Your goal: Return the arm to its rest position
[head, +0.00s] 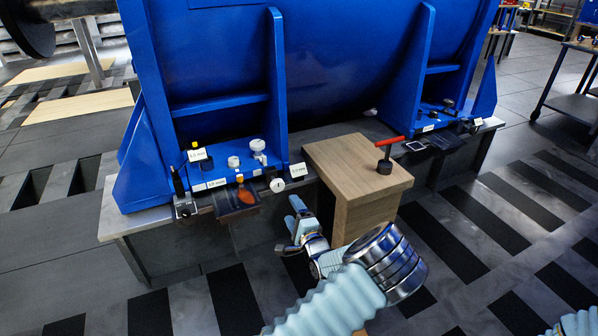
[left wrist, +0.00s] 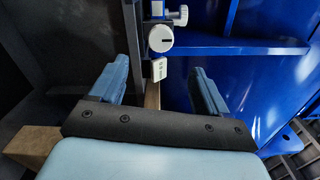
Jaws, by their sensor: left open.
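My left gripper (head: 292,226) is in front of the motor's base plate, just left of the wooden block. In the left wrist view the gripper (left wrist: 157,85) has its two light blue fingers spread, with nothing held between them. Beyond the fingers, that view shows a round white dial (left wrist: 161,38) and a white tag (left wrist: 160,70). In the head view a round white piece (head: 277,185) sits at the plate's front edge, close to the gripper. A small light blue part of my body shows at the bottom right corner; my right gripper is not visible.
The large blue motor housing (head: 345,55) stands on a grey base. A wooden block (head: 345,165) with a red-handled tool (head: 386,153) on top is close to the gripper. Small fittings and labels line the plate. The striped floor (head: 500,235) at the right is clear.

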